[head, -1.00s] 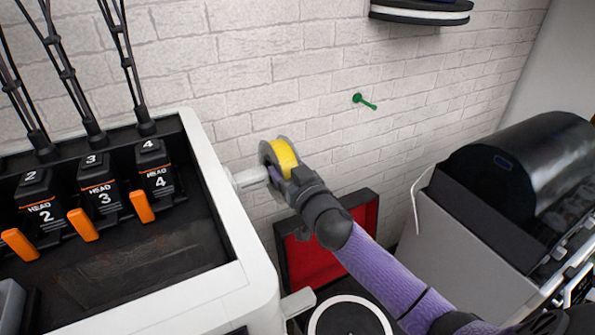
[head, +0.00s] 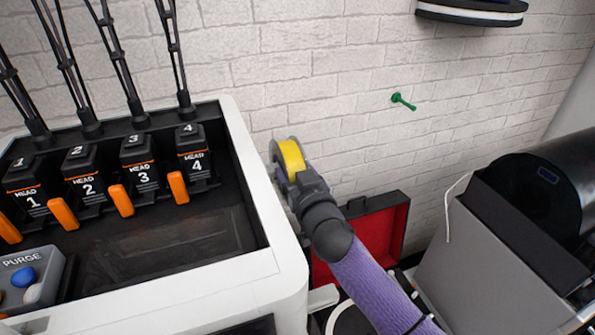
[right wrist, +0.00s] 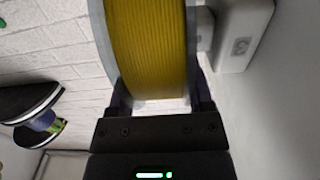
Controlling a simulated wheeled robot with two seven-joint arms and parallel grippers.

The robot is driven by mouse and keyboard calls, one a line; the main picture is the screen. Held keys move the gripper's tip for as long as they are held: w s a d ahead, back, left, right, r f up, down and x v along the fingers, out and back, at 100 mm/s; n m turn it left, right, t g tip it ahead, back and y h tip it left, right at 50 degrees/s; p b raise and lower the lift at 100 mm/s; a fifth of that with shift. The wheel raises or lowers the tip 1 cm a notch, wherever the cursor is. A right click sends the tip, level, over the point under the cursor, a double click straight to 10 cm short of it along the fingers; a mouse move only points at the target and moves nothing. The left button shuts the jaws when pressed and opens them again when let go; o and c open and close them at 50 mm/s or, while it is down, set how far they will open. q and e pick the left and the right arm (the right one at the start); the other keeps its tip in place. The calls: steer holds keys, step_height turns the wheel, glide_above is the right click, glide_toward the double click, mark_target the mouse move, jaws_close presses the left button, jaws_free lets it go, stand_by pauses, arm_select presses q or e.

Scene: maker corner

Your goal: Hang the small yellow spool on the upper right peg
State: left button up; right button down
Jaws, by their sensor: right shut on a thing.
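The small yellow spool (head: 291,156) has grey flanges and is beside the right side of the white machine. My right gripper (head: 287,178) is shut on it. In the right wrist view the spool (right wrist: 148,45) fills the space between the fingers of the gripper (right wrist: 160,98). I cannot tell whether the spool still touches the white holder at the machine's side. A green peg (head: 403,101) sticks out of the brick wall to the right of the spool, bare and apart from it. My left gripper is not in view.
The white machine (head: 262,215) with several numbered heads stands at left. A black and white disc-like thing (head: 472,12) is high on the wall. A red-lined open case (head: 375,232) lies below, and a grey machine with a black cover (head: 530,205) stands at right. The wall between spool and peg is clear.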

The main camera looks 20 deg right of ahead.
steer(key=shift+f, duration=0.1)
jaws_free()
steer(key=shift+d, duration=0.1)
stand_by(0.3)
